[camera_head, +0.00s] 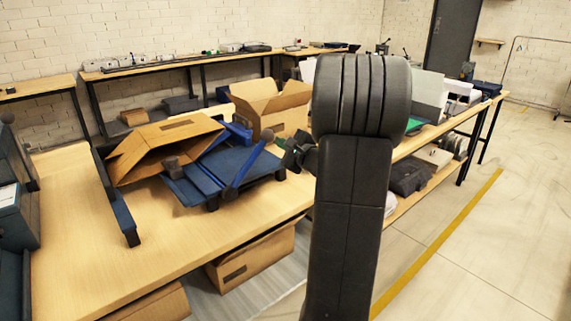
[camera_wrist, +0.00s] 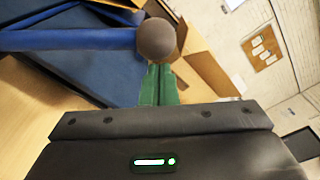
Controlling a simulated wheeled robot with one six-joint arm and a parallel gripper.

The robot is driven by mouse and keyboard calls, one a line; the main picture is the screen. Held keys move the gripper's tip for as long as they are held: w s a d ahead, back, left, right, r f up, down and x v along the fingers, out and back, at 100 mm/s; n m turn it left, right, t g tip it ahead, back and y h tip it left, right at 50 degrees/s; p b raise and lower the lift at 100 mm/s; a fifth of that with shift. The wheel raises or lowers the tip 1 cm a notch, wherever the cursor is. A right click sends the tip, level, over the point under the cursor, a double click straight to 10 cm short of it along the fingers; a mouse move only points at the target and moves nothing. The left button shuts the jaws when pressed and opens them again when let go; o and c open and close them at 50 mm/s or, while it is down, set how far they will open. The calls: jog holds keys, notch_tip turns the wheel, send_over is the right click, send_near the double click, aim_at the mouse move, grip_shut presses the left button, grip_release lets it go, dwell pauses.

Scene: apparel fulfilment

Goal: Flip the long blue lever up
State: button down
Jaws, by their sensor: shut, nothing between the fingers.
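The long blue lever (camera_head: 249,166) belongs to a blue flat-bed machine (camera_head: 205,180) on the wooden table. It slants from the machine's near side toward the upper right and ends in a dark round knob (camera_head: 267,135). In the wrist view the lever (camera_wrist: 70,40) crosses from the left edge, and its brownish knob (camera_wrist: 157,40) is just beyond my fingertips. My gripper (camera_wrist: 158,72) has green fingers, shut with nothing between them. In the head view my gripper (camera_head: 283,144) is just right of the knob. I cannot tell whether the fingertips touch the knob.
An open cardboard box (camera_head: 270,108) stands behind the machine, and a tilted cardboard piece (camera_head: 160,148) rests at its left. A dark blue bar-like part (camera_head: 118,205) lies farther left. The table's front left surface (camera_head: 85,250) is clear. My arm hides part of the table's right side.

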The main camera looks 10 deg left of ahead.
jog(key=s+a+r+n+b, duration=0.3)
jog(key=s+a+n+b, duration=0.4)
jog(key=s, duration=0.2)
jog(key=s+a+r+n+b, duration=0.4)
jog(key=s+a+n+b, duration=0.3)
jog(key=s+b, duration=0.1)
jog(key=shift+s+t+y, duration=0.3)
jog(key=shift+s, duration=0.25)
